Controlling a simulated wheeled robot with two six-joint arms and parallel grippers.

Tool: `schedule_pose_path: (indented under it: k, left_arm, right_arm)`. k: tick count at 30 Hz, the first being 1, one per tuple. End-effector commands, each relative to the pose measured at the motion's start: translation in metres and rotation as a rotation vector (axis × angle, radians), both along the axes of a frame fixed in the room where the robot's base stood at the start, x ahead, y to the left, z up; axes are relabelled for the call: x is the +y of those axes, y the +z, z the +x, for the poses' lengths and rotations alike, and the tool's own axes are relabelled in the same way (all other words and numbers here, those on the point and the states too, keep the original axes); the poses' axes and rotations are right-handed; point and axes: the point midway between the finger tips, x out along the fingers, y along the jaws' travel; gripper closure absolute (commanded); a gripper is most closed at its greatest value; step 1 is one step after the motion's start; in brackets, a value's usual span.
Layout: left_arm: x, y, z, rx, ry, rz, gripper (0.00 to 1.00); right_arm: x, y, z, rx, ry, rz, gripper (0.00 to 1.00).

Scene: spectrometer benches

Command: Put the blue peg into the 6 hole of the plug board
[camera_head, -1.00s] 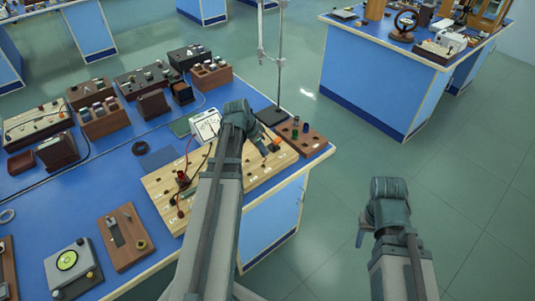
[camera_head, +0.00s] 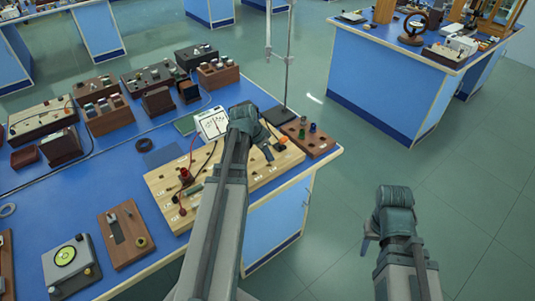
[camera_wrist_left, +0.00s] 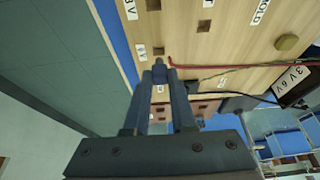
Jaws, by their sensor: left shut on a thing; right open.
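The plug board (camera_head: 180,195) is a pale wooden board with square holes, labels, leads and plugs, at the right part of the blue bench. My left gripper (camera_head: 268,155) is above its right part, pointing down. In the left wrist view the gripper (camera_wrist_left: 159,72) is shut on a small dark blue piece, the blue peg (camera_wrist_left: 160,62), mostly hidden by the fingers. Its tip is close to the board (camera_wrist_left: 215,55), beside a square hole and small labels; I cannot tell if it touches. My right gripper (camera_head: 370,236) is open and empty, over the floor off the bench.
A brown peg rack (camera_head: 322,145) with a green and a dark peg stands beside the board at the bench edge. A white meter (camera_head: 212,123) and a stand rod (camera_head: 288,70) are behind. Red and black leads cross the board. Several boxes stand at left.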

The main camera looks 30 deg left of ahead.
Motion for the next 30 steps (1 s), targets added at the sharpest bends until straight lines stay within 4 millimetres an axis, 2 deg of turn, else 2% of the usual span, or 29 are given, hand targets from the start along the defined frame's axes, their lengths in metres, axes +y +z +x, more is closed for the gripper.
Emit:
schedule_pose_path:
  k: [12, 26, 27, 30]
  left_arm:
    - [0.0, -0.026, 0.0, 0.0, 0.0, 0.0, 1.0]
    - [0.0, -0.03, 0.0, 0.0, 0.0, 0.0, 1.0]
    - [0.0, -0.03, 0.0, 0.0, 0.0, 0.0, 0.73]
    - [0.0, -0.03, 0.0, 0.0, 0.0, 0.0, 0.55]
  right_arm:
    - [0.0, -0.026, 0.0, 0.0, 0.0, 0.0, 0.5]
    - [0.0, -0.03, 0.0, 0.0, 0.0, 0.0, 0.5]
    - [0.0, -0.03, 0.0, 0.0, 0.0, 0.0, 0.5]
    - [0.0, -0.03, 0.0, 0.0, 0.0, 0.0, 0.5]
